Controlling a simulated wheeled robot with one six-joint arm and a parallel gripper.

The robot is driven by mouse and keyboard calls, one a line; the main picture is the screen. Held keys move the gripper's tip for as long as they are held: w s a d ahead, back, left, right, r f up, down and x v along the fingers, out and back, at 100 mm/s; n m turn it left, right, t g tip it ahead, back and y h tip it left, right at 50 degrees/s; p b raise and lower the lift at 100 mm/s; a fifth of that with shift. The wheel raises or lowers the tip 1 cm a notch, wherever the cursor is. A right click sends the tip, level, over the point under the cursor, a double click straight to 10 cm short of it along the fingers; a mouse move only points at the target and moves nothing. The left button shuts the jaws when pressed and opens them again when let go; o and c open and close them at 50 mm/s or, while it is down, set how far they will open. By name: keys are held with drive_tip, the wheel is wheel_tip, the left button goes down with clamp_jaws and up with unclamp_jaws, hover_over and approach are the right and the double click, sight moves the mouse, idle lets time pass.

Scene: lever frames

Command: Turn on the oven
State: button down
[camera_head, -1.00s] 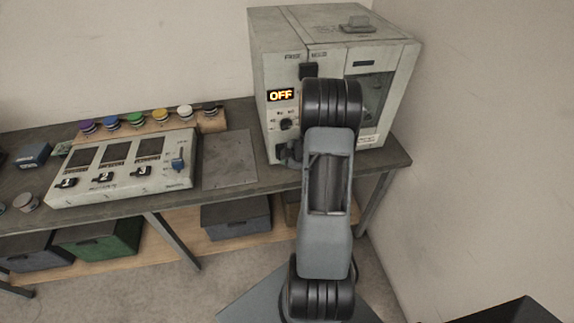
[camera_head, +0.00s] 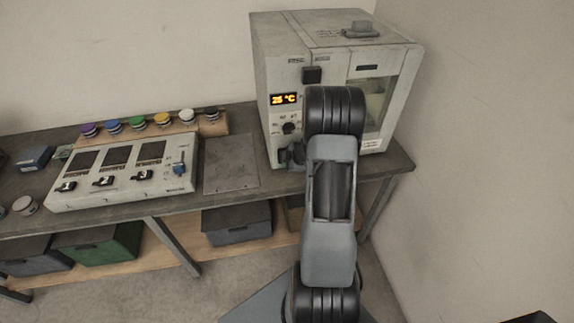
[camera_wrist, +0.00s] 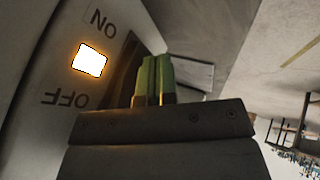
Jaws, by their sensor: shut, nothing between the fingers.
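The oven (camera_head: 275,50) is a pale box on the right end of the bench. Its display (camera_head: 284,99) glows orange and reads "25 °C". A dark knob (camera_head: 289,128) sits below the display. In the wrist view, a lit square (camera_wrist: 89,60) glows on the oven's panel between the printed words ON and OFF. My gripper (camera_wrist: 154,62) has green fingertips held together, with nothing between them, close to the panel and to the right of the lit square. The oven switch is not clearly visible; my gripper may cover it. In the head view my arm hides part of the oven front.
A control box (camera_head: 120,190) with small screens and a blue-handled lever stands left on the bench. Coloured buttons (camera_head: 137,123) line a wooden strip behind it. A bare metal plate (camera_head: 230,165) lies between box and oven. A wall is close on the right.

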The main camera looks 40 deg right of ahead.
drive_tip(key=shift+r, duration=0.15)
drive_tip(key=shift+r+p, duration=0.65)
drive_tip(key=shift+p, duration=0.4)
drive_tip(key=shift+s+a+f, duration=0.15)
drive_tip(key=shift+s+a, duration=0.1)
drive_tip(key=shift+s, duration=0.2)
drive_tip(key=s, duration=0.1)
drive_tip(key=s+a, duration=0.1)
drive_tip(key=b, duration=0.1)
drive_tip(key=shift+s+a+f, duration=0.15)
drive_tip(key=shift+s+f, duration=0.1)
drive_tip(key=shift+s, duration=0.15)
drive_tip(key=s+f+p+v, duration=0.1)
drive_tip(key=p+v, duration=0.1)
drive_tip(key=v, duration=0.8)
drive_tip(key=shift+s+a, duration=0.15)
drive_tip(key=shift+s, duration=0.1)
